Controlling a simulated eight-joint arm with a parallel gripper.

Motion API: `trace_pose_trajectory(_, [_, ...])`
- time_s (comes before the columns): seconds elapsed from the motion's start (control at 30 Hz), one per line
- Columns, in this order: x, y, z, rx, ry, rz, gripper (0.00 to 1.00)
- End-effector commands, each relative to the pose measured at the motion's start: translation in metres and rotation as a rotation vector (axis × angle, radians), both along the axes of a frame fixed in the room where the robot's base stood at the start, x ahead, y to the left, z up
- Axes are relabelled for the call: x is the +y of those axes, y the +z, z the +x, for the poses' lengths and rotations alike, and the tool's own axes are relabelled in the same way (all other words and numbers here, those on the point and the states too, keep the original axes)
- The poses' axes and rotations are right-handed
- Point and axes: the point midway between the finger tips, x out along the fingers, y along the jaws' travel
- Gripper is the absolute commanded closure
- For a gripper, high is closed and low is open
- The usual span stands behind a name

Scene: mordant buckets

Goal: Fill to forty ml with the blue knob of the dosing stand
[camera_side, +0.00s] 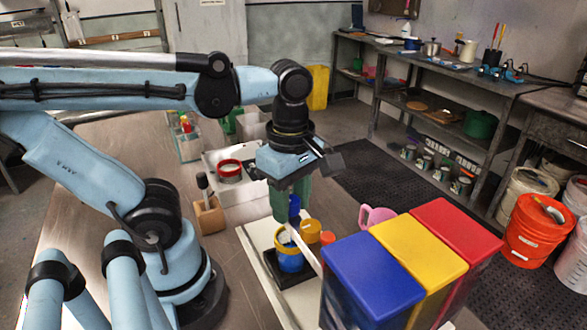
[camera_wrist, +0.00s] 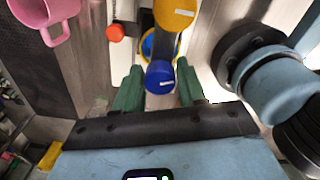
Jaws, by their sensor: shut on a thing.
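The blue knob (camera_wrist: 160,78) sits between the green fingers of my gripper (camera_wrist: 159,69) in the wrist view, and the gripper is shut on it. In the side view my gripper (camera_side: 290,203) points down over the dosing stand and partly hides the blue knob (camera_side: 295,206). The stand's yellow knob (camera_side: 312,229) and orange-red knob (camera_side: 328,238) are close by. A blue bucket with a yellow rim (camera_side: 290,261) stands on a black base (camera_side: 297,280) below the gripper. The liquid level inside it cannot be made out.
Blue (camera_side: 372,272), yellow (camera_side: 419,250) and red (camera_side: 456,229) tanks stand at the front right. A pink mug (camera_side: 376,215) is behind them. A white tray with a red-rimmed dish (camera_side: 229,170) and a wooden block with a tool (camera_side: 207,214) lie to the left.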

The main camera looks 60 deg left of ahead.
Motion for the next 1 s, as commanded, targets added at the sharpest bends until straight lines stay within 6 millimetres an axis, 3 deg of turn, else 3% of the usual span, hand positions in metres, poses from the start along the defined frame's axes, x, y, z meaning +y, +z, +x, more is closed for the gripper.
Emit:
trace_pose_trajectory(0.53, [0.0013,0.0,0.0001,0.0,-0.023,0.005,0.82])
trace_pose_trajectory(0.7, [0.001,0.0,0.0001,0.0,-0.21,0.004,0.88])
trace_pose_trajectory(1.0, [-0.0002,0.0001,0.0001,0.0,-0.589,-0.001,0.87])
